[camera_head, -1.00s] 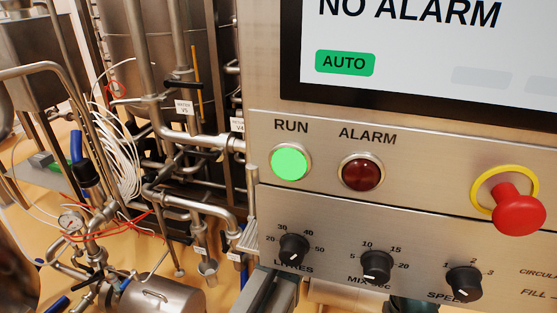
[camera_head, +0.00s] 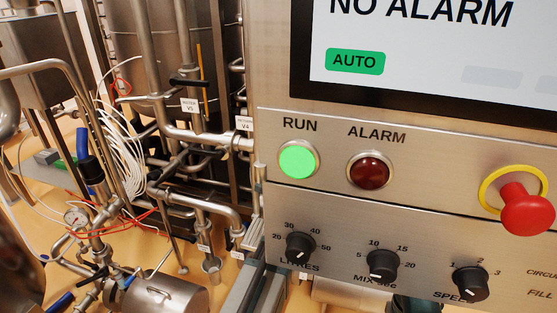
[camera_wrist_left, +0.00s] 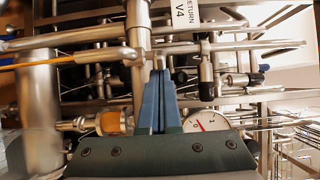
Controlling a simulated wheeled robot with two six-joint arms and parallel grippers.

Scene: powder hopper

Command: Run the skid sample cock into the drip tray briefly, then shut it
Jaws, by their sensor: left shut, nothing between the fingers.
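My left gripper (camera_wrist_left: 160,100) shows in the left wrist view as two blue fingers pressed together, with nothing between them. The fingertips appear in front of a vertical steel pipe (camera_wrist_left: 138,45); I cannot tell whether they touch it. In the head view I cannot make out the left gripper, and my right gripper is not in view. I cannot tell for sure which fitting is the sample cock, nor identify the drip tray.
The control panel (camera_head: 420,220) fills the right side, its RUN lamp (camera_head: 298,160) lit green and ALARM lamp (camera_head: 370,171) dark. A red stop button (camera_head: 526,208) stands out. Dense pipes, white tubes (camera_head: 122,165) and a gauge (camera_wrist_left: 206,122) crowd the left. A steel cylinder (camera_head: 165,295) lies low.

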